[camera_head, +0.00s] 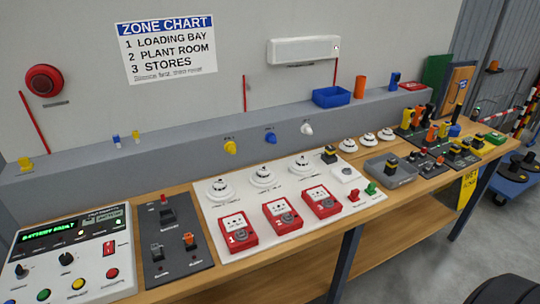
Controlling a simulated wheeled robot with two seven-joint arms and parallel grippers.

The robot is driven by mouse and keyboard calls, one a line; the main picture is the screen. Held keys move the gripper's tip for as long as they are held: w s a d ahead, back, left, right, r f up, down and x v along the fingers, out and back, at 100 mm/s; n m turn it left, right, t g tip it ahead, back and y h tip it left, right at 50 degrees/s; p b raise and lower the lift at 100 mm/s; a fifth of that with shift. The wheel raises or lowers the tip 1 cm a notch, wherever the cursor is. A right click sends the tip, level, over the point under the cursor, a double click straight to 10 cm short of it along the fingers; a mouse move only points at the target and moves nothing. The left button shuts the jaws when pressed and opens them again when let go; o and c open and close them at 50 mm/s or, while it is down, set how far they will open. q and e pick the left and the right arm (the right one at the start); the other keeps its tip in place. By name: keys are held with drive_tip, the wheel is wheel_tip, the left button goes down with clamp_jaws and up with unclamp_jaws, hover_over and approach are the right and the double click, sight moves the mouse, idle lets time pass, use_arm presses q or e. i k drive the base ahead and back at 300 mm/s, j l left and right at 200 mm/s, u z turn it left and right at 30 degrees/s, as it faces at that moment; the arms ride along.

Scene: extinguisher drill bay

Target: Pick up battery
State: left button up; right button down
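No object is clearly readable as the battery at this size. A small black and yellow block (391,163) sits in a grey tray (403,179) on the bench, and a similar block (329,154) stands at the back of the white board. Several small black, orange and yellow items, including an orange one (432,133), stand upright at the bench's right end. I cannot tell which of these is a battery. The alarm panel (70,262) at the lower left has a green display that seems to read "BATTERY FAULT". Neither of my grippers is in view.
The white board (270,243) carries red call points (282,215) and round white detectors (262,178). A dark switch plate (181,262) lies left of it. On the grey ledge stand a blue bin (331,97) and an orange cylinder (361,86). A blue trolley (508,187) is at right.

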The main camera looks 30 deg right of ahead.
sight(478, 138)
drive_tip(key=z, duration=2.25)
drive_tip(key=i+l, duration=0.4)
